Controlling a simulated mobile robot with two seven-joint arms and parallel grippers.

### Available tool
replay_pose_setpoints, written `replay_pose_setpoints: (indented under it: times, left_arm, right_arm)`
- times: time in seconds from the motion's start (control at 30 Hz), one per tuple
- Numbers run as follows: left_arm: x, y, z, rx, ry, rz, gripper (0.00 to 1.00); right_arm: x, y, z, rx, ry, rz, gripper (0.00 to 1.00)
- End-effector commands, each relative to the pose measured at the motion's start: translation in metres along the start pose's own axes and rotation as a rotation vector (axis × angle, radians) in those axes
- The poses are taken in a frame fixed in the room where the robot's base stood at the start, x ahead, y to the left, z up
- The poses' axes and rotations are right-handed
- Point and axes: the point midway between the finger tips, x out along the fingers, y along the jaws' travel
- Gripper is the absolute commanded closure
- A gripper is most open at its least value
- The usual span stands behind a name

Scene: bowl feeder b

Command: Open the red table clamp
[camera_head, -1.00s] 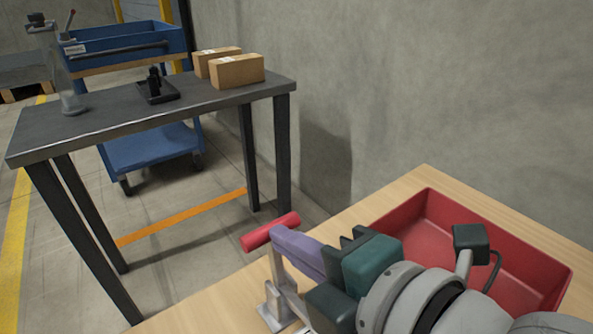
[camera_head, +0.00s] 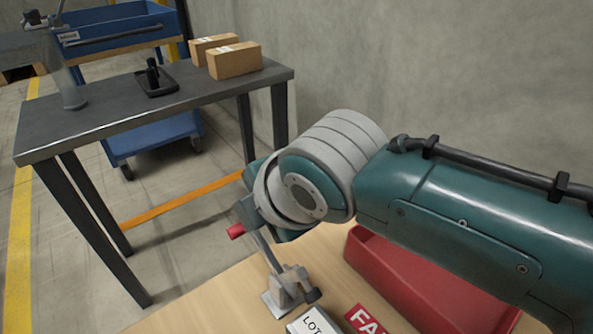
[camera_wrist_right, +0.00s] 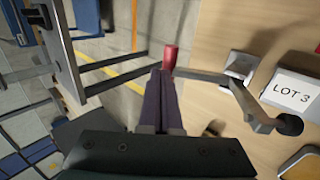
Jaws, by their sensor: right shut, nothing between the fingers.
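The table clamp has a red handle (camera_head: 236,230) on a metal lever (camera_head: 268,255) that rises from a metal base (camera_head: 287,291) on the wooden table. The lever leans left, and the handle hangs out past the table's edge. In the right wrist view the red handle (camera_wrist_right: 170,55) is just ahead of my right gripper (camera_wrist_right: 163,72). Its purple fingers are shut with nothing between them, and their tips are close to the handle and lever; I cannot tell whether they touch. In the head view my right arm hides most of this gripper. My left gripper is not in view.
A red bin (camera_head: 415,285) stands on the wooden table (camera_head: 215,295) under my right forearm. A LOT 3 card (camera_head: 313,322) and a red label (camera_head: 366,320) lie near the clamp. A dark bench (camera_head: 110,118) with two cartons (camera_head: 233,60) stands beyond a floor gap.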

Motion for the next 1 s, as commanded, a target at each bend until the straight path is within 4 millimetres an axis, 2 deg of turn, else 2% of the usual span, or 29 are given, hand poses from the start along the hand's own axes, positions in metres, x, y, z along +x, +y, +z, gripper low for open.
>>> replay_pose_setpoints:
  times: [0.23, 0.8, 1.0]
  left_arm:
    - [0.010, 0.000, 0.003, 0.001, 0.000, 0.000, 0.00]
    - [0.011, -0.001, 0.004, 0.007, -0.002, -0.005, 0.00]
    - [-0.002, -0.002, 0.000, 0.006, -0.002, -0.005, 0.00]
  right_arm:
    - [0.009, 0.002, -0.001, 0.000, 0.001, 0.001, 1.00]
    - [0.012, -0.002, 0.001, 0.000, -0.003, -0.008, 1.00]
    - [0.001, 0.004, 0.001, 0.001, -0.003, -0.010, 1.00]
